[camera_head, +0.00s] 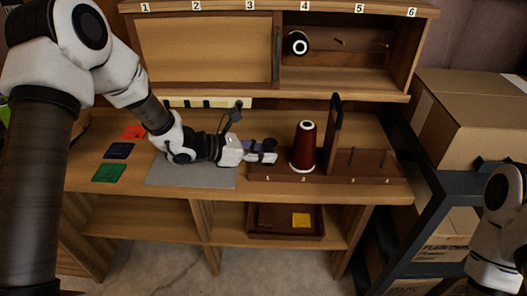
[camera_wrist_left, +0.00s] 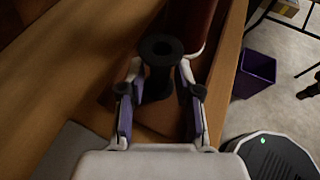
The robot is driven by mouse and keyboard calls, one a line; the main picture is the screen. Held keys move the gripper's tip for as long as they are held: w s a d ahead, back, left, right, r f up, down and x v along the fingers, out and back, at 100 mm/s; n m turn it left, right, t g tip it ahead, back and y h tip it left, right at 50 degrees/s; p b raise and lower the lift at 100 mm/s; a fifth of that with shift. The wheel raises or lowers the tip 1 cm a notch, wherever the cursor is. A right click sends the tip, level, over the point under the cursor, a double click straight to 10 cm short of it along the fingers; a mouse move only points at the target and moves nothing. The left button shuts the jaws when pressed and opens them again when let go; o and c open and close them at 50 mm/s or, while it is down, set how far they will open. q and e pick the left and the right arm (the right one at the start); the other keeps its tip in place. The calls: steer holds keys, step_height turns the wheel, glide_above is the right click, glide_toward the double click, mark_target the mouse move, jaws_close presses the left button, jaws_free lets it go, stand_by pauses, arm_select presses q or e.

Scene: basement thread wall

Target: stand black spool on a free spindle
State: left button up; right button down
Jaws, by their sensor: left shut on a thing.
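The black spool (camera_wrist_left: 160,70) is between the purple-padded fingers of my left gripper (camera_wrist_left: 160,98), its round end and hole facing the wrist camera. In the head view my left gripper (camera_head: 262,152) is shut on it at the rack's left end, above label 1. The spool shows there only as a small dark patch, and I cannot tell whether a spindle is inside it. The brown rack (camera_head: 330,179) has labels 1 to 4. A dark red spool (camera_head: 304,146) stands at 2. Thin bare spindles rise at 3 (camera_head: 350,158) and 4 (camera_head: 390,165). My right gripper is out of view.
A tall dark upright panel (camera_head: 334,135) stands between 2 and 3. Above is a cabinet with a wooden sliding door (camera_head: 205,50) and a spool (camera_head: 297,43) on a peg under label 4. A grey mat (camera_head: 190,176) and coloured cloth squares lie left. Cardboard boxes (camera_head: 470,115) stand right.

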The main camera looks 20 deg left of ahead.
arm_select(q)
steer(key=o, duration=1)
